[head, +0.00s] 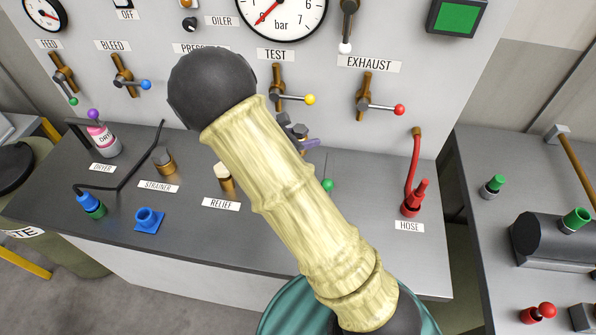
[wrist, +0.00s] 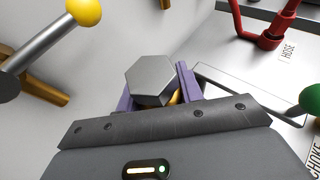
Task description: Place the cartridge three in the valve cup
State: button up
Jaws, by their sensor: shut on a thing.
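My gripper (head: 311,144) has purple fingers and shows beside my pale arm in the head view, below the TEST label. In the wrist view my gripper (wrist: 158,92) is shut on a part with a grey hexagonal head (wrist: 151,79) and a bit of brass below it. This is probably cartridge three, but no number is visible. In the head view the held part is mostly hidden by my arm. A blue cup (head: 149,218) on a square base stands at the front left of the bench; no label shows whether it is the valve cup.
The grey bench (head: 130,244) carries a pink dryer bottle (head: 104,140), a strainer (head: 163,162), a relief part (head: 225,177) and a red hose fitting (head: 415,198). Lever valves, one yellow-knobbed (head: 310,99), stick out of the panel above. A green knob (head: 327,185) stands near my gripper.

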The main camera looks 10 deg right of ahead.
jog(key=shift+f+p, duration=0.4)
jog(key=shift+f, duration=2.45)
jog(key=shift+f+p, duration=0.4)
jog(key=shift+f, duration=1.7)
jog(key=shift+f, duration=0.1)
jog(key=o, duration=1.2)
jog(key=shift+o, duration=0.2)
